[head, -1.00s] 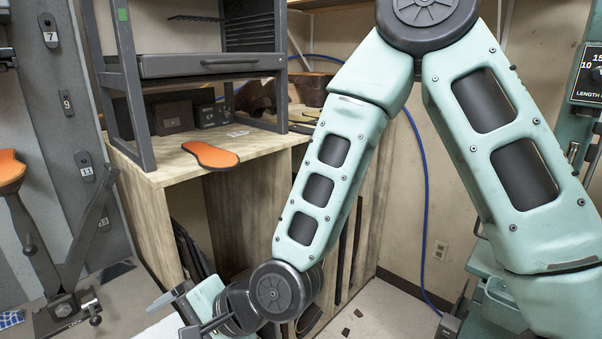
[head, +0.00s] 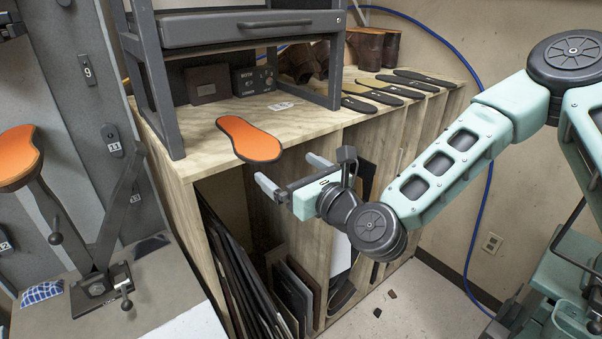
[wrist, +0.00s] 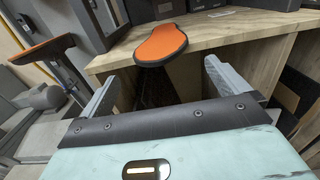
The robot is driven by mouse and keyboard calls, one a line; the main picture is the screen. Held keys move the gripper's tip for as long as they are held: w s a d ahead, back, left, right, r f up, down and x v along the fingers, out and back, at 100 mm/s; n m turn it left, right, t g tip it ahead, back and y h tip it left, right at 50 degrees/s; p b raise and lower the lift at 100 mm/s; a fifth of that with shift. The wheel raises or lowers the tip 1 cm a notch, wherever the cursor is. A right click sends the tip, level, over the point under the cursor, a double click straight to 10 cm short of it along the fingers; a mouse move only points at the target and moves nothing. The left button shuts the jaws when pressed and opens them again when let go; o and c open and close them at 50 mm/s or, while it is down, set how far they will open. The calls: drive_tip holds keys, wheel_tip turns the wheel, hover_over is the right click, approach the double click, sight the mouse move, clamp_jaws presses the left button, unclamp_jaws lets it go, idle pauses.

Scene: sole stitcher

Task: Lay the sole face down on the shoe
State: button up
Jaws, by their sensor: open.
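An orange-faced sole (head: 249,138) with a dark edge lies orange side up on the wooden bench top, its near end jutting over the front edge. It also shows ahead in the wrist view (wrist: 162,45), in line with the space between my fingers. My gripper (head: 288,172) is open and empty, just in front of and to the right of the sole's overhanging end, not touching it. At the left, another orange sole-shaped face (head: 18,157) sits on top of a stand; it shows in the wrist view too (wrist: 42,49). I cannot tell whether it is the shoe's bottom.
A grey metal rack (head: 245,28) stands on the bench (head: 190,160), with dark boxes (head: 208,84) under it. Several dark soles (head: 405,84) and brown boots (head: 372,48) lie farther right. Upright panels (head: 240,290) fill the space below. A lever clamp (head: 100,285) stands at the left.

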sight(270, 155)
drive_tip(key=shift+x, duration=3.8)
drive_tip(key=shift+a, duration=0.1)
drive_tip(key=c, duration=1.1)
drive_tip(key=shift+c, duration=0.2)
drive_tip(key=shift+r, duration=0.6)
